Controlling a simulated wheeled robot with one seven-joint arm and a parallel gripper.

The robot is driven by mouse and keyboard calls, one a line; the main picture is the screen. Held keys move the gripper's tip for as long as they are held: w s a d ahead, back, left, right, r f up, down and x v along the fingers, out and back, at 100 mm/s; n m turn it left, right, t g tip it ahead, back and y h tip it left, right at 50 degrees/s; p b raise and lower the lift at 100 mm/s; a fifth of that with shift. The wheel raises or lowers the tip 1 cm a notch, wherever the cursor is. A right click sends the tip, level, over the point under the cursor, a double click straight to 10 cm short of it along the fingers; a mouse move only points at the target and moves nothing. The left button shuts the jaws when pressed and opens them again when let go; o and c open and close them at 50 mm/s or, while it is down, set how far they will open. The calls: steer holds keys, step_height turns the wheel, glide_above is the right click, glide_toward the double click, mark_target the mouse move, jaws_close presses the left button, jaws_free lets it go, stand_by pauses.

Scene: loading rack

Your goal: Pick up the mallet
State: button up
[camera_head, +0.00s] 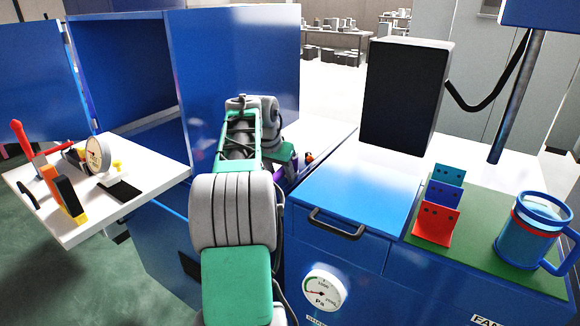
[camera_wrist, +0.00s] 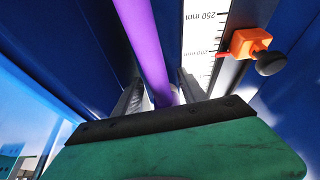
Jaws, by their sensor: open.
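My gripper (camera_wrist: 160,82) is open, with its two grey fingers on either side of a long purple bar (camera_wrist: 144,42) in the wrist view. The bar runs from the top edge down between the fingers. It may be the mallet's handle, but no mallet head shows, so I cannot tell for sure. Whether the fingers touch it is unclear. In the head view my arm covers most of this spot, and only a bit of purple (camera_head: 293,175) shows beside the blue cabinet.
A ruler (camera_wrist: 203,45) with an orange slider (camera_wrist: 249,42) stands close right of my fingers, between blue walls. A blue cabinet (camera_head: 240,50) stands by my arm. A white shelf (camera_head: 90,225) with tools is left; a mug (camera_head: 530,235) is right.

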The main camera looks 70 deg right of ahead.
steer(key=shift+f, duration=0.2)
stand_by(0.5)
jaws_close()
stand_by(0.5)
steer(key=shift+r, duration=0.1)
stand_by(0.8)
